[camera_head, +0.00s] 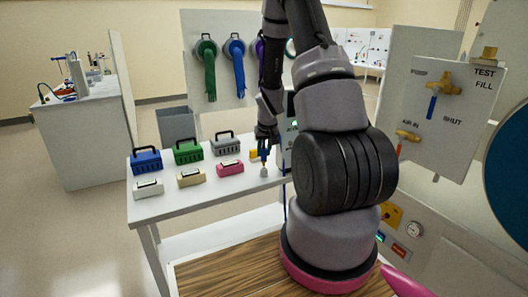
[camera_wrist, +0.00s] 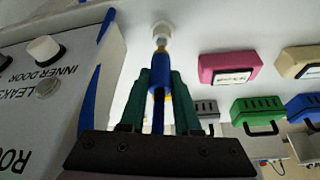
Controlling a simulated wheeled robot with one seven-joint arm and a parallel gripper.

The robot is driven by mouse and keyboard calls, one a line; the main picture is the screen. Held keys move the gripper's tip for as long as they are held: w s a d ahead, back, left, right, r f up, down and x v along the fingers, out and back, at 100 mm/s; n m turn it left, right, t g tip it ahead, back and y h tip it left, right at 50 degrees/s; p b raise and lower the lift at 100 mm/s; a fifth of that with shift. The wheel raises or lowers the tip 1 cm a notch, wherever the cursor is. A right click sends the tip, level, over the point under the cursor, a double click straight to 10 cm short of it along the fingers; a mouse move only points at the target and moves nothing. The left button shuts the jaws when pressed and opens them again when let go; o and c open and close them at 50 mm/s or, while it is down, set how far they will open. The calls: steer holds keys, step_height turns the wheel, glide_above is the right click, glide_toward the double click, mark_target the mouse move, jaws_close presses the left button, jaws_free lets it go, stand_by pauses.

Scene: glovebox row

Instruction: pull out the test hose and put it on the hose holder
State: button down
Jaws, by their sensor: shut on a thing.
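My gripper (camera_head: 264,141) is over the right end of the white table, pointing down. In the wrist view its green fingers (camera_wrist: 160,98) are shut on the blue end of the test hose (camera_wrist: 157,78). The hose end has a brass tip, which points at a small round whitish piece (camera_wrist: 162,29) on the table, probably the hose holder. In the head view this piece (camera_head: 264,172) stands just under the blue hose end (camera_head: 264,155). I cannot tell whether tip and piece touch. More blue hose (camera_wrist: 90,100) shows at the left of the wrist view.
Several coloured cases, such as a pink one (camera_head: 230,168) and a grey one (camera_head: 226,143), stand left of my gripper on the white table (camera_head: 150,207). A panel with knobs (camera_wrist: 45,100) is close on the wrist view's left. A valve board (camera_head: 440,110) is at right.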

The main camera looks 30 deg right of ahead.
mark_target(265, 153)
steer(key=shift+f, duration=1.55)
steer(key=c, duration=0.5)
jaws_free()
steer(key=shift+c, duration=0.2)
steer(key=d+v, duration=0.1)
steer(key=v, duration=0.9)
steer(key=shift+s+a+r, duration=0.2)
steer(key=shift+a+r, duration=0.1)
steer(key=shift+a, duration=0.2)
